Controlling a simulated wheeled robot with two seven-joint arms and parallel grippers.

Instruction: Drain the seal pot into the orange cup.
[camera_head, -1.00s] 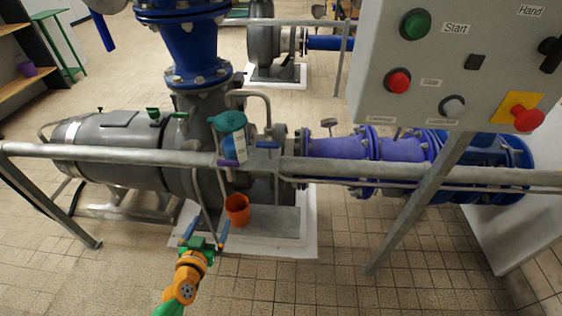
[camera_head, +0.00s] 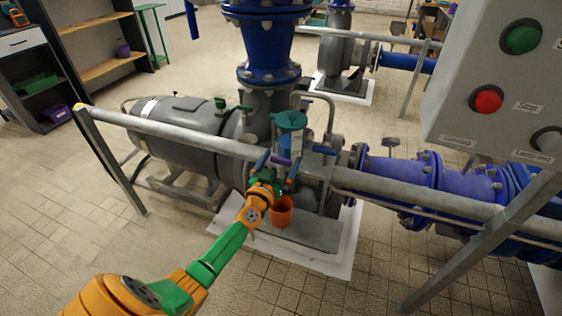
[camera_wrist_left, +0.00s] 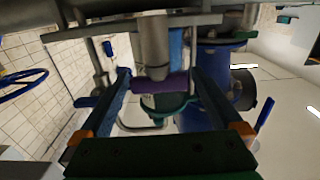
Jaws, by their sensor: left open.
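The seal pot (camera_head: 290,142), with a teal lid and a pale blue body, stands at the pump beyond the railing. A purple handle (camera_head: 281,161) is just below it; in the wrist view this purple handle (camera_wrist_left: 160,84) lies across the space between my fingers. My left gripper (camera_head: 277,166) is open, its two blue fingers on either side of the handle, not shut on it. Whether either finger touches it I cannot tell. The orange cup (camera_head: 281,212) stands upright on the pump's base, below the gripper. Its inside is partly hidden. My right gripper is not in view.
A grey railing (camera_head: 190,136) crosses in front of the pump, close to my left arm. A blue lever (camera_head: 323,150) is right of the pot. A control box (camera_head: 500,100) with buttons stands at the right. Tiled floor is open at lower left.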

